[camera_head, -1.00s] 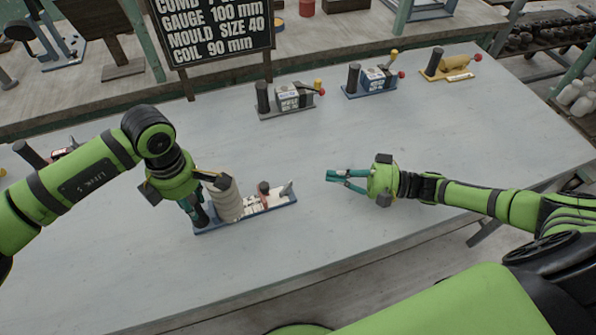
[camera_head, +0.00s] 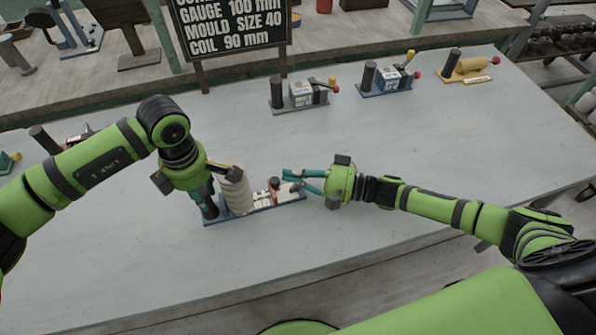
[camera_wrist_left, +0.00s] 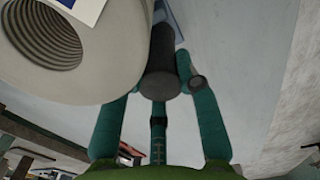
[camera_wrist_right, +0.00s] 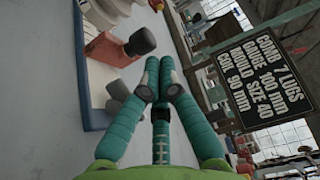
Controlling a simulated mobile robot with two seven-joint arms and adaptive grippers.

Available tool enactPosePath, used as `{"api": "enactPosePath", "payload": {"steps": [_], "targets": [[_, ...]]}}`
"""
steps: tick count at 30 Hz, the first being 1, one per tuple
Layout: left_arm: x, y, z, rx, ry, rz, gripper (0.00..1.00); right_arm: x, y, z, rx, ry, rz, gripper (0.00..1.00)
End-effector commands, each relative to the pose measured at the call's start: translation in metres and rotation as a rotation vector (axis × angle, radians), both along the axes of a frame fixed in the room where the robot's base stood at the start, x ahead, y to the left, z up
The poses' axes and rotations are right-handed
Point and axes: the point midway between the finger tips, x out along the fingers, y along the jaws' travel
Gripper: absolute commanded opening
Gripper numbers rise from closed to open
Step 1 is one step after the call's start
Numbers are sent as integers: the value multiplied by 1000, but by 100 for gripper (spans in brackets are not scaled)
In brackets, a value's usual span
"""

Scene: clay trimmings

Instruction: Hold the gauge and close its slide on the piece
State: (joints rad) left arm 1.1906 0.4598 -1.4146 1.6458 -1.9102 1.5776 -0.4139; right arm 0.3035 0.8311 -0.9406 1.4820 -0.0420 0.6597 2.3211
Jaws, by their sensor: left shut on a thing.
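The gauge has a blue base (camera_head: 228,217), a pale scale plate and a dark upright post (camera_wrist_left: 163,55) at its left end. My left gripper (camera_head: 208,205) is shut on that post. The piece, a beige ribbed cylinder (camera_head: 235,192), stands on the gauge beside the post; its hollow end shows large in the left wrist view (camera_wrist_left: 95,55). The slide, a red block with a dark knob (camera_head: 274,184), is right of the piece with a gap between them. My right gripper (camera_head: 289,174) is shut and empty near the gauge's right end; the slide's knob (camera_wrist_right: 141,42) shows left of its fingertips.
Two similar gauges, one grey (camera_head: 302,95) and one blue (camera_head: 388,82), and a yellow one (camera_head: 468,68) stand along the table's back. A lettered black sign (camera_head: 230,30) is behind. The table (camera_head: 440,180) is clear in front and right.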

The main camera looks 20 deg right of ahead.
Motion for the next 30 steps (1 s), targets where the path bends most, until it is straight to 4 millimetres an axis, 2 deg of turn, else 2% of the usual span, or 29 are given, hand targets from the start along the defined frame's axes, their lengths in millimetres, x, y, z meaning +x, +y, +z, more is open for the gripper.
{"api": "enactPosePath", "payload": {"steps": [5, 12, 15, 25, 30], "targets": [[0, 0, 0, 0, 0, 1, 0, 0, 2, 0, 1, 0, 1, 0], [0, 0, 0, 0, 0, 1, 0, 0, 38, 1, 4, -2, 3, 0], [0, 0, 0, 0, 0, 1, 0, -1, 46, 1, 3, -1, 3, 0], [0, 0, 0, -1, -1, 1, 0, -1, 45, 0, 2, -1, 3, 0], [0, 0, 0, -1, -1, 1, 0, 4, 31, 0, -2, -2, 0, 0]]}}
